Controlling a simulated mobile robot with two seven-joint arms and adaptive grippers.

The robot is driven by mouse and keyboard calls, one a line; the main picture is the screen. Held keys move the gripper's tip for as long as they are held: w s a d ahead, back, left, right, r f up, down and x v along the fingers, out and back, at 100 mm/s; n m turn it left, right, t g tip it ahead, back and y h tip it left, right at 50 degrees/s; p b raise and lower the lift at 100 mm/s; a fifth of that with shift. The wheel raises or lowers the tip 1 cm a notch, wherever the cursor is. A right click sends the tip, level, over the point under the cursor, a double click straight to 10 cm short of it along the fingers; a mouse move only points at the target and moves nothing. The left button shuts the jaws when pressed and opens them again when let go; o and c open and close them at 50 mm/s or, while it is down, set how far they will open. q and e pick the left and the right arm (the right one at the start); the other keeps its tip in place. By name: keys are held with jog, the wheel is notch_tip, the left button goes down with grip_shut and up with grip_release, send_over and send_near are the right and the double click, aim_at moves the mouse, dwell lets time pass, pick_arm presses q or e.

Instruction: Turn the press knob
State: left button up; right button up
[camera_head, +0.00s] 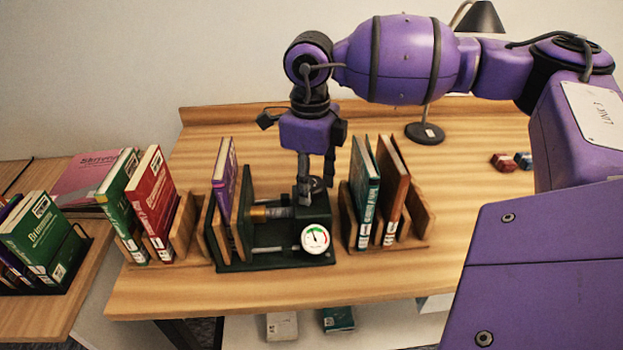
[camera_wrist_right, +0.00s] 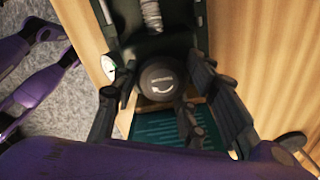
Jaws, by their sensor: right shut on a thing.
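The press knob (camera_wrist_right: 158,80) is round and dark, with a pale curved arrow on its top. My right gripper (camera_head: 315,183) reaches down from above onto the dark press (camera_head: 285,262). In the wrist view its fingers (camera_wrist_right: 158,97) are on either side of the knob, shut on it. In the head view the fingers mostly hide the knob. The press has a screw, a guide rod and a round dial (camera_head: 315,238), whose needle points roughly up. A purple book (camera_head: 222,175) stands at the press's left end beside a wooden plate. My left gripper is not in view.
Green (camera_head: 122,205) and red (camera_head: 152,200) books stand left of the press. Teal (camera_head: 364,190) and brown (camera_head: 392,190) books stand in a wooden rack on its right. A lamp (camera_head: 425,132) stands behind. The table's right side is mostly clear.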

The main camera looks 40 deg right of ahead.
jog(key=shift+s+a+f+m, duration=0.15)
jog(key=shift+m, duration=0.35)
jog(key=o, duration=1.1)
jog(key=shift+r, duration=0.2)
jog(key=shift+r, duration=0.3)
notch_tip(320, 180, up, 11)
jog(key=shift+r, duration=0.1)
